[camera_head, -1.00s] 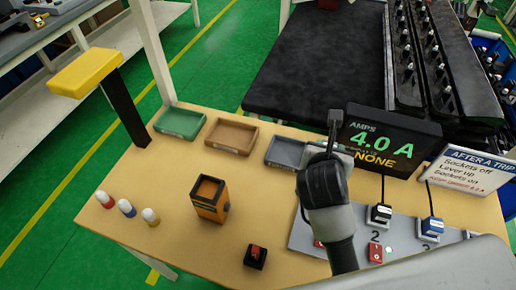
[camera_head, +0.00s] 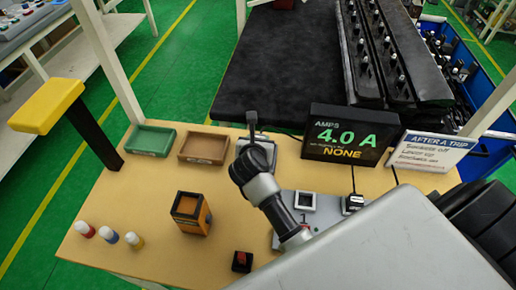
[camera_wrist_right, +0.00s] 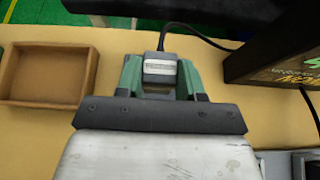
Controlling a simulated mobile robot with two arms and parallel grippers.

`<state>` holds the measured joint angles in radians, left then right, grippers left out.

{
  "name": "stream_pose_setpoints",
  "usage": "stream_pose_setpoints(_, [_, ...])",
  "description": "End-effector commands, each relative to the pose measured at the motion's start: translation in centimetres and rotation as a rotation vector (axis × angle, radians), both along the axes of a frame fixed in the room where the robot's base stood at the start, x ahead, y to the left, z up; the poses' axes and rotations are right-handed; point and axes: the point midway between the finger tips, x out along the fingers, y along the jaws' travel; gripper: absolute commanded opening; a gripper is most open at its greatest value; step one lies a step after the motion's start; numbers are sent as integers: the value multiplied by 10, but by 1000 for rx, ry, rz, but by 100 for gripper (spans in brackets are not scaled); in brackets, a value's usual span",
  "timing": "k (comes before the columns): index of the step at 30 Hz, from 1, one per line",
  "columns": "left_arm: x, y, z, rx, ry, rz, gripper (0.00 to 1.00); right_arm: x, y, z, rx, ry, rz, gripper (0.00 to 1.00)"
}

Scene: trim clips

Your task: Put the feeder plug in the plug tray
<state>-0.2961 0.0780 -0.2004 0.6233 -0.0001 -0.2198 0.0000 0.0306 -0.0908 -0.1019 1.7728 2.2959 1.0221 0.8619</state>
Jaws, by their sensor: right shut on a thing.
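In the right wrist view the gripper (camera_wrist_right: 160,80) is shut on a grey plug (camera_wrist_right: 160,67) with a pale label, held between the two green-grey fingers. A dark cable (camera_wrist_right: 200,38) runs from the plug toward the back right. I cannot tell whether the plug touches anything below. Tray labels are too small to read. My left gripper is not in view.
A brown tray (camera_head: 204,147) and a green tray (camera_head: 150,140) stand to the left. The amps display (camera_head: 350,135), reading 4.0 A and NONE, stands to the right. Socket 1 (camera_head: 305,201) looks empty; a black plug (camera_head: 352,203) sits beside it. The bench's front left holds an orange-black box (camera_head: 191,212).

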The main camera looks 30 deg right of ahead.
Motion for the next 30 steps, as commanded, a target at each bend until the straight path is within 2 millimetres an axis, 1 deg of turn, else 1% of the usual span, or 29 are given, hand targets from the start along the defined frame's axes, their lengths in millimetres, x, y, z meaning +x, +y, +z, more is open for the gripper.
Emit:
stream_pose_setpoints(2, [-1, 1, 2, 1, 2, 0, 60, 1, 1, -7, -3, 3, 1, 13])
stream_pose_setpoints(6, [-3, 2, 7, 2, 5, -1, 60, 1, 0, -28, -5, 5, 2, 13])
stream_pose_setpoints(9, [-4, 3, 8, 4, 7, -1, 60, 1, 1, -38, -2, 2, 1, 13])
stream_pose_setpoints(17, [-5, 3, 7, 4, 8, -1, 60, 0, 1, -40, 0, 0, 1, 13])
stream_pose_setpoints(21, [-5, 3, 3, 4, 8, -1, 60, 0, 1, -45, 1, 1, 0, 13])
stream_pose_setpoints(22, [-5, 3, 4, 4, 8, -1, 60, 0, 1, -44, 0, 1, 0, 41])
stream_pose_setpoints(26, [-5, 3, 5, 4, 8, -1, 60, 0, 1, -43, 0, 1, 0, 61])
stream_pose_setpoints(27, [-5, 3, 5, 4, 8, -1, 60, 0, 1, -43, 0, 1, 0, 63])
stream_pose_setpoints(30, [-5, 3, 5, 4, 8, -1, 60, 0, 0, -43, 0, 1, 0, 63])
